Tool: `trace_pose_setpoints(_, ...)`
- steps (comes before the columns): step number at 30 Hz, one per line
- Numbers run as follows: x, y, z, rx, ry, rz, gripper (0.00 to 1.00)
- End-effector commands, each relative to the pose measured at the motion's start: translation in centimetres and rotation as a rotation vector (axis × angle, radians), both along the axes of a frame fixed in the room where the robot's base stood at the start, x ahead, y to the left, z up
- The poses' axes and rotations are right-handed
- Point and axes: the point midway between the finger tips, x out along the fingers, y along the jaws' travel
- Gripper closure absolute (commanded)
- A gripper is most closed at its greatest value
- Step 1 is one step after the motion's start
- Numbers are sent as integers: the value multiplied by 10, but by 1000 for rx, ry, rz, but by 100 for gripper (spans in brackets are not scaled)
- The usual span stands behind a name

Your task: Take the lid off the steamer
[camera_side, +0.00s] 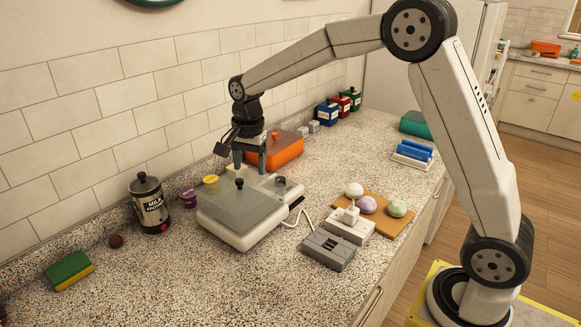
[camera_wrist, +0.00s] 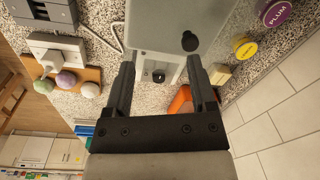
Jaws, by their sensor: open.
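The steamer (camera_side: 247,228) is a low white appliance on the speckled counter. Its flat grey, see-through lid (camera_side: 236,205) lies on top, and it also shows in the wrist view (camera_wrist: 165,22). A black knob (camera_side: 240,184) stands on the lid; in the wrist view the knob (camera_wrist: 189,41) is beyond the right fingertip. A dark dial (camera_wrist: 158,76) on the steamer's end appears between my fingers. My gripper (camera_side: 250,166) is open and empty, pointing down near the steamer's far side; it shows in the wrist view too (camera_wrist: 161,66). Its exact height is unclear.
An orange box (camera_side: 285,150) stands close behind my gripper. A milk canister (camera_side: 150,206) and purple and yellow tubs stand left of the steamer. A grey switch block (camera_side: 328,250), a white socket block (camera_side: 348,226) and a board with balls are at right. The front left counter is mostly clear.

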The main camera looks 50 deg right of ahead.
Motion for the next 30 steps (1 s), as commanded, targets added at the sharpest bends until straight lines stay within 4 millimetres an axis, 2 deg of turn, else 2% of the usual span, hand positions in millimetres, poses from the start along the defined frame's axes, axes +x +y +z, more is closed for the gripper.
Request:
trace_pose_setpoints(3,19,-1,7,6,20,-136,28)
trace_pose_setpoints(10,40,-3,18,10,46,-320,28)
trace_pose_setpoints(20,45,-3,19,11,53,-369,28)
trace_pose_setpoints(30,44,-3,-4,11,53,-367,28)
